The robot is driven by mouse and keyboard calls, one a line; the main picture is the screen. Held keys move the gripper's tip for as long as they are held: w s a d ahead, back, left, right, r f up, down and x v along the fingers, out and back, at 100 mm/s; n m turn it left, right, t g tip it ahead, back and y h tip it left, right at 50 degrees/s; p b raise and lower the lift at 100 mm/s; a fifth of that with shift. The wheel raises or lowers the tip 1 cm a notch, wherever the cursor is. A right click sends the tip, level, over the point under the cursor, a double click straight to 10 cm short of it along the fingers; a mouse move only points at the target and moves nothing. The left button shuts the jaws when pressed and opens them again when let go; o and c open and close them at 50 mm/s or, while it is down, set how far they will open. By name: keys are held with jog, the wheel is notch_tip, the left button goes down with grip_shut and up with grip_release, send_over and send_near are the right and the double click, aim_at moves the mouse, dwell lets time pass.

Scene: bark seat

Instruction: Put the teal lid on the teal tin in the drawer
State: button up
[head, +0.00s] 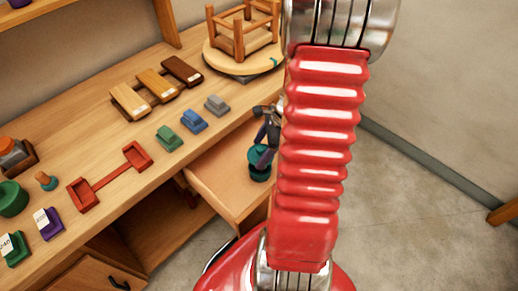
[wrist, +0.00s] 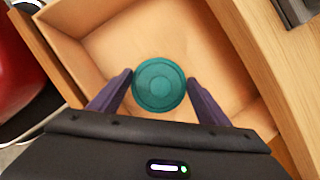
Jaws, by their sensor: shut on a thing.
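The round teal lid (wrist: 158,85) sits between the purple fingertips of my gripper (wrist: 160,80) in the wrist view, and my gripper is shut on it. In the head view the lid (head: 258,152) shows beside the fingers, over the teal tin (head: 260,174). The tin stands in the open drawer (head: 215,178), which is otherwise bare where I see it. A dark band shows between lid and tin; I cannot tell whether they touch. In the wrist view the lid hides the tin. My red arm covers part of the drawer in the head view.
The wooden bench top (head: 105,160) lies behind and left of the drawer. It bears green (head: 168,138), blue (head: 194,121) and grey (head: 217,104) blocks, a red two-ended holder (head: 110,178), and an upturned stool (head: 243,40).

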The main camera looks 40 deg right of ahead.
jog(key=shift+f, duration=2.9)
jog(key=shift+f, duration=0.5)
jog(key=o, duration=1.1)
jog(key=shift+w, duration=0.1)
jog(key=shift+o, duration=1)
jog(key=shift+r, duration=0.15)
jog(key=shift+r, duration=3.4)
